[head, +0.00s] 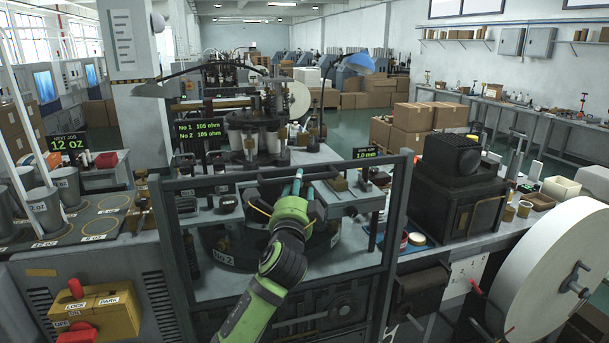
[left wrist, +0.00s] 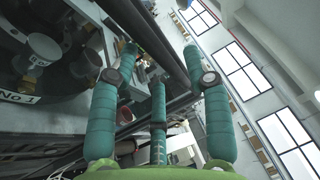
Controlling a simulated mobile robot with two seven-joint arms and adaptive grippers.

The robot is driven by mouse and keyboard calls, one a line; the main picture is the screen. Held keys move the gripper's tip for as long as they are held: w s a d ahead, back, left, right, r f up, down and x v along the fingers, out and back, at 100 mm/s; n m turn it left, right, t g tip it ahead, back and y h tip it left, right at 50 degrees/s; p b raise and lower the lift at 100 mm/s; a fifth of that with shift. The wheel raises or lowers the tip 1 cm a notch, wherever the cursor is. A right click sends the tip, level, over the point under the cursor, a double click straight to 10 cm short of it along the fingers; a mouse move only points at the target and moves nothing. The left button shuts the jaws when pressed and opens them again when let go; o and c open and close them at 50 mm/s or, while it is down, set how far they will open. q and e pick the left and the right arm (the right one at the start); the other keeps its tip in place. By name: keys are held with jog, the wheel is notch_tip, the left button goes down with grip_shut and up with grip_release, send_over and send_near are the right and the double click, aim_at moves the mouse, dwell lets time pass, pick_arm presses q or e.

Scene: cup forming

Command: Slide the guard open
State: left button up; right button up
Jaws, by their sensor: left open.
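The guard (head: 397,215) is a dark grey upright frame across the front of the No 2 machine, with a top rail and two side posts. My left gripper (head: 293,184) is at the middle of the top rail, its green arm crossing in front of the frame. Its teal fingers (left wrist: 158,75) are spread apart in the left wrist view, with nothing seen held. A dark diagonal bar (left wrist: 145,32) passes behind the fingers there; I cannot tell whether they touch it. The gripper hides part of the rail. My right gripper is not in view.
A yellow switch box (head: 104,312) with red levers and LOCK, PARK, ON and OFF labels is at the lower left. A large white paper roll (head: 540,270) and a black machine (head: 455,190) stand to the right. Cups stand on the left table.

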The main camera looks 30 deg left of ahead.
pick_arm(q)
jog(key=p+x, duration=0.1)
jog(key=x, duration=0.2)
jog(key=shift+w, duration=0.3)
grip_shut()
jog(key=shift+f, duration=0.1)
